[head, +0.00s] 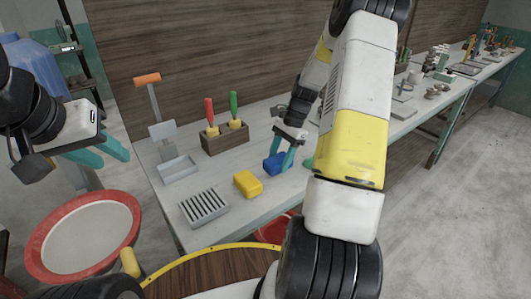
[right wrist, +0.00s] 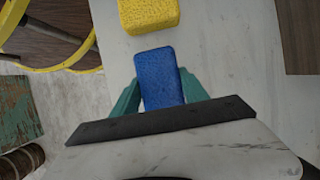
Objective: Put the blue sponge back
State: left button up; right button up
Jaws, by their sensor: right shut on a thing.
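The blue sponge (head: 273,164) is between the teal fingers of my right gripper (head: 287,150), over the pale table. In the right wrist view the blue sponge (right wrist: 160,78) is held with a finger on each long side, and its far end sticks out past the fingertips. I cannot tell whether it touches the table or is just above it. The yellow sponge (head: 248,184) lies on the table to its left, and shows in the right wrist view (right wrist: 149,14). My left gripper (head: 117,155) is open and empty, left of the table.
A grey slatted rack (head: 204,207) stands at the table's near edge. Behind it are a grey tray (head: 179,169), an orange-handled tool (head: 155,110) and a wooden block (head: 226,139) with red- and green-handled tools. A red-rimmed basin (head: 128,205) stands left of the table (head: 227,218).

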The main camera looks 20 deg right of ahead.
jog(key=shift+f, duration=1.25)
jog(key=shift+f, duration=0.1)
jog(key=o, duration=1.2)
